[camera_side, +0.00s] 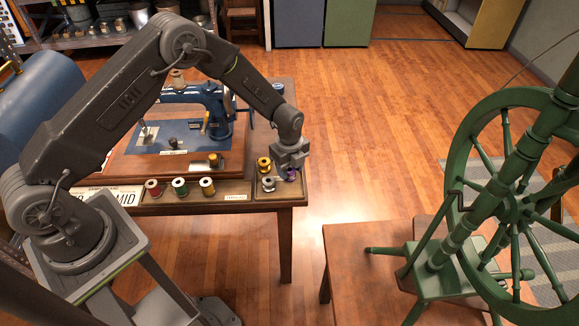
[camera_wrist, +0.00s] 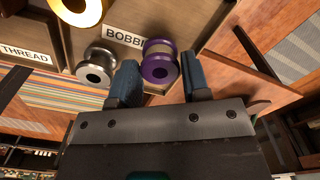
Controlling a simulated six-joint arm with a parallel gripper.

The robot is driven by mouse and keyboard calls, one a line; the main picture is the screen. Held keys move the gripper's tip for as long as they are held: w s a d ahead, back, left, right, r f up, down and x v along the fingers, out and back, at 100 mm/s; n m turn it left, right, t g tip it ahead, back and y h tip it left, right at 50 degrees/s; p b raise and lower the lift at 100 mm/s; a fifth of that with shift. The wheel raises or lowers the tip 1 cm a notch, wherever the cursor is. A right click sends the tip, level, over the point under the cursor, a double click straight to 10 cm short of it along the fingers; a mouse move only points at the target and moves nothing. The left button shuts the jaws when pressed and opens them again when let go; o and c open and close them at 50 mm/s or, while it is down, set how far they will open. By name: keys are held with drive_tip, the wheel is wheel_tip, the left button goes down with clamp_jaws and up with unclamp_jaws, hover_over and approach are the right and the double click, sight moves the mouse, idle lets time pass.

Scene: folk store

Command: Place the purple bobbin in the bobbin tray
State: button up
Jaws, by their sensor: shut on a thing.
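The purple bobbin (camera_side: 291,175) is at my gripper (camera_side: 289,164), over the right part of the bobbin tray (camera_side: 283,195) at the table's front right corner. In the wrist view the purple bobbin (camera_wrist: 160,64) sits between the two blue fingers of my gripper (camera_wrist: 158,70), which is shut on it. The tray (camera_wrist: 192,28) shows behind it, with its label partly hidden by the bobbin. I cannot tell whether the bobbin touches the tray floor.
A silver bobbin (camera_side: 268,185) and a gold bobbin (camera_side: 264,164) stand in the tray, left of the purple one. The thread tray (camera_side: 222,197) holds several spools. A blue sewing machine (camera_side: 212,110) stands behind. A green spinning wheel (camera_side: 500,200) is at the right.

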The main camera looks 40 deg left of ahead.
drive_tip(key=shift+f, duration=0.15)
drive_tip(key=o, duration=0.8)
drive_tip(key=shift+c, duration=0.2)
wheel_tip(320, 180, up, 12)
drive_tip(key=shift+r, duration=0.25)
